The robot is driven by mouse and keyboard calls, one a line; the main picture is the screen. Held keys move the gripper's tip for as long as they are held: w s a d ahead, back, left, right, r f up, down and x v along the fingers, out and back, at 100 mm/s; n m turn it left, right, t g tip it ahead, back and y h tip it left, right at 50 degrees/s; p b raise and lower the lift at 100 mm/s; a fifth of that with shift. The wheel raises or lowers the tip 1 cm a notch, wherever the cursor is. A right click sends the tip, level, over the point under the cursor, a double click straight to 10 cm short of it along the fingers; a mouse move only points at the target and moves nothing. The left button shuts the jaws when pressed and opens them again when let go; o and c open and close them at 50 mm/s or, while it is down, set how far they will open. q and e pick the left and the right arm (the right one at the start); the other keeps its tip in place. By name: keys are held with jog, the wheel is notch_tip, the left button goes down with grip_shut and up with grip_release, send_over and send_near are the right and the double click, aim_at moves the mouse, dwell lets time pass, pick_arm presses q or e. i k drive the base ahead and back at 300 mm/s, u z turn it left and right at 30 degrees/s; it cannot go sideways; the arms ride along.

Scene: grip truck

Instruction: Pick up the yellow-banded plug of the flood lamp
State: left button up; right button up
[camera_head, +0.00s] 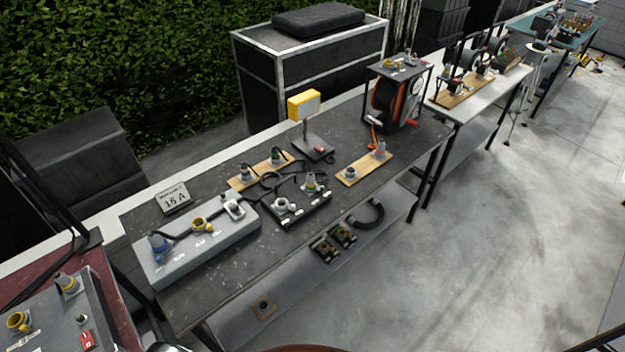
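The flood lamp (304,105) has a yellow housing and stands on a dark square base (314,149) on the dark workbench. A grey plug with a yellow band (311,181) stands at the black socket box (296,212) in front of the lamp. Black cables lie looped around it, and I cannot trace which one comes from the lamp. Two grey plugs (246,173) (276,156) stand on a wooden board left of the lamp; their bands are too small to tell. Neither of my grippers is in view.
A grey socket box (205,247) with blue and yellow connectors and a "16 A" sign (173,197) are at the bench's left. A wooden board (362,168) with connectors and a cable reel (395,98) are at the right. Open floor (480,260) lies to the right.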

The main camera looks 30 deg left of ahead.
aim_at(311, 182)
jog(key=u, duration=0.5)
jog(key=i, duration=0.9)
jog(key=u, duration=0.75)
